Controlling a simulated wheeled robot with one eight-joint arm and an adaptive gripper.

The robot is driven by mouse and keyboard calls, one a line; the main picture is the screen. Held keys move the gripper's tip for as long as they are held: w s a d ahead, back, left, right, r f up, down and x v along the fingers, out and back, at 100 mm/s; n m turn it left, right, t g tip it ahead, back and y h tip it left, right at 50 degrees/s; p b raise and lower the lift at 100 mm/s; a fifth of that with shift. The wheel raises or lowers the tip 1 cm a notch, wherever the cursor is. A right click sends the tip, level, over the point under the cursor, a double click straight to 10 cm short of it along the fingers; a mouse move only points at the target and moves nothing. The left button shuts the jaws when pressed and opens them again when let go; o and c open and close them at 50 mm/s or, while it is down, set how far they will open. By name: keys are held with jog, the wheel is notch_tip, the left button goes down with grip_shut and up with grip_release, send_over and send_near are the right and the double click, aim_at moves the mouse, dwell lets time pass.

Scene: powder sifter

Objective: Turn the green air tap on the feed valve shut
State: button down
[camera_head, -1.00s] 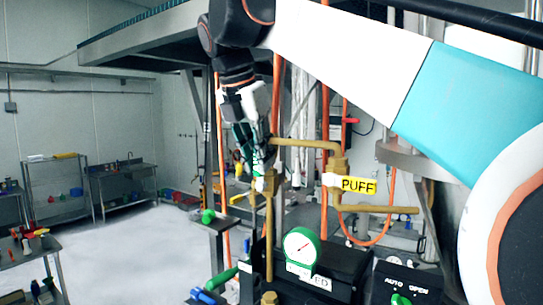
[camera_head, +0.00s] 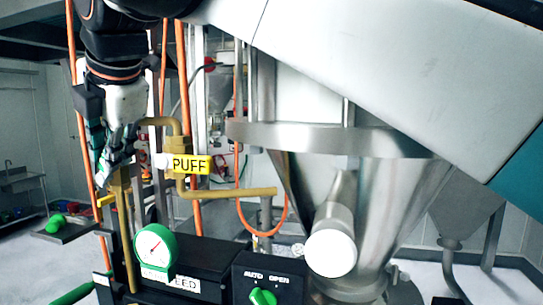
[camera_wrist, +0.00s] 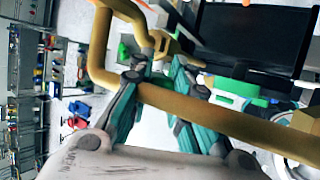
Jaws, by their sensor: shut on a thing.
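My gripper (camera_head: 118,150) is at the top of the upright brass pipe (camera_head: 125,215) at the left of the head view. In the wrist view my gripper (camera_wrist: 162,68) has its teal fingers on either side of the brass fitting (camera_wrist: 160,42), with a gap between them farther back. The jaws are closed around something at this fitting. The green air tap is not clearly made out; the fingers and fitting hide that spot. A bent brass pipe (camera_wrist: 225,122) crosses close in front of the fingers in the wrist view.
A yellow PUFF label (camera_head: 191,165) hangs on the brass pipework right of my gripper. A green-rimmed gauge (camera_head: 155,246) and a black box with a green AUTO/OPEN knob (camera_head: 263,297) stand below. A steel hopper (camera_head: 365,200) fills the right. Orange hoses run nearby.

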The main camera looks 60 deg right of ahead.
jog(key=shift+s+d+f+t+b, duration=0.15)
jog(key=shift+s+f+t+b, duration=0.3)
jog(key=shift+t+b, duration=0.35)
jog(key=shift+m, duration=0.3)
jog(key=c, duration=1.5)
grip_release()
jog(key=v, duration=1.2)
jog(key=shift+s+d, duration=0.15)
jog(key=shift+f, duration=0.1)
